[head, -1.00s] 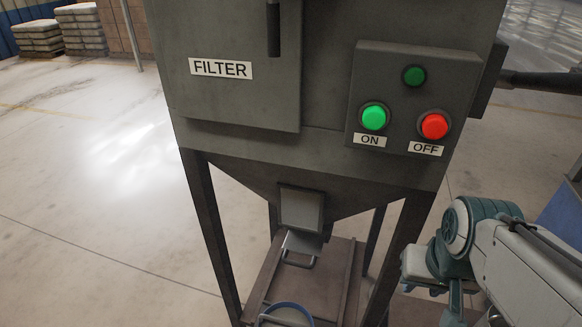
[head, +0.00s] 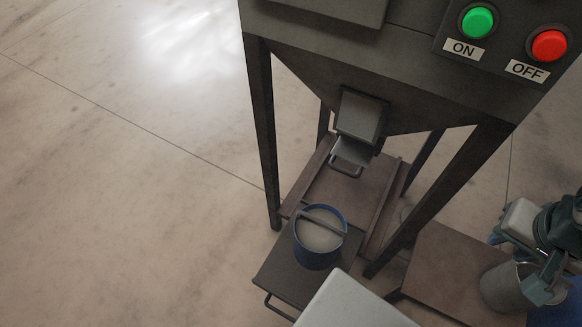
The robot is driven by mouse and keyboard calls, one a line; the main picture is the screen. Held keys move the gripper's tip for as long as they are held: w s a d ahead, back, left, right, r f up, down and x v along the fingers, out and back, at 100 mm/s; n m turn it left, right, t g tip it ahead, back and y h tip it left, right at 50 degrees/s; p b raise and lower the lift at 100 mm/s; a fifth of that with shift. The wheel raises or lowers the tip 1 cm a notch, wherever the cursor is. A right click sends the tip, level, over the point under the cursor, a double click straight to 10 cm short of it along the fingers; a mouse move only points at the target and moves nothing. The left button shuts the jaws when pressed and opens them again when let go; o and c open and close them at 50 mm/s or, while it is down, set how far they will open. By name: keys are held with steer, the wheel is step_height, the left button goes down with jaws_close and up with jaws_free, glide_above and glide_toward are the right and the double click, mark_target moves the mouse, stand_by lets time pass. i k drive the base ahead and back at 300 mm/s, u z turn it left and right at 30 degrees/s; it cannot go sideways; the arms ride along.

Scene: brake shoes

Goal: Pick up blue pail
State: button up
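The blue pail (head: 318,260) stands upright on a dark pull-out tray (head: 275,277) below the filter machine, left of centre in the head view. A grey handle lies across its open top, and a pale grey-beige surface shows inside. My gripper (head: 543,288) is at the right edge, well to the right of the blue pail and apart from it. Its fingers overlap a grey metal pail (head: 500,290) in the picture. I cannot tell whether they touch or hold that pail, or how far they are open.
The filter machine's hopper (head: 310,75) and outlet chute (head: 358,122) are behind and above the blue pail. A dark leg (head: 435,205) stands between the pail and my arm. A brown low table (head: 450,270) is at right. The floor at left is clear.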

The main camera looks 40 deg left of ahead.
mark_target(321, 229)
steer(key=k, duration=1)
steer(key=u, duration=1.3)
steer(key=k, duration=0.6)
steer(key=z, duration=0.75)
steer(key=i, duration=1.45)
steer(key=u, duration=0.85)
